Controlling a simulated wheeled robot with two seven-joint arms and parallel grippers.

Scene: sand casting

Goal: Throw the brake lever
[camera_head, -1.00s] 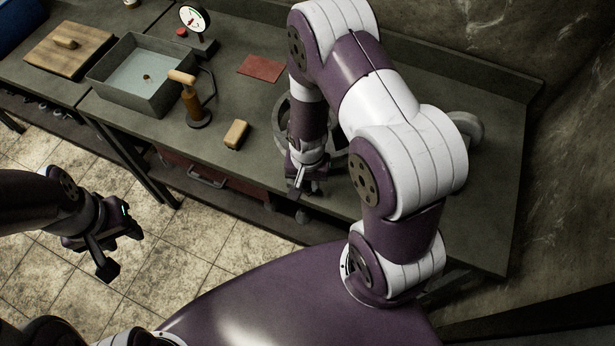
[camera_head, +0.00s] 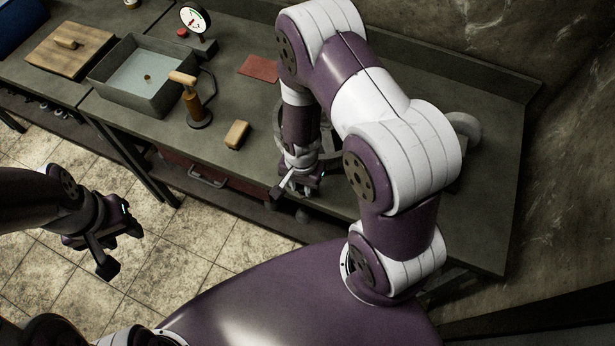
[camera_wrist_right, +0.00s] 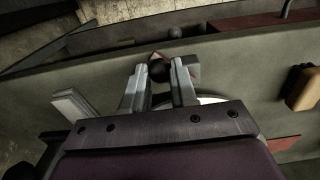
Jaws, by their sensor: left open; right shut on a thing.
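My right gripper (camera_head: 287,186) is low at the front edge of the bench, under its own arm. In the right wrist view its two grey fingers (camera_wrist_right: 161,76) stand on either side of a dark round knob (camera_wrist_right: 159,70), which I take to be the brake lever's knob. The fingers are shut on it. The rest of the lever is hidden or too dark to make out. A grey ring-shaped part (camera_head: 279,122) shows partly behind the right arm. My left gripper (camera_head: 118,248) is open and empty above the tiled floor, away from the bench.
On the bench (camera_head: 480,225) are a grey water tray (camera_head: 113,93), a wooden-handled tool (camera_head: 192,103), a tan block (camera_head: 237,134), a red plate (camera_head: 262,68) and a dial gauge (camera_head: 194,19). A wooden board (camera_head: 42,62) lies at far left. A wall rises on the right.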

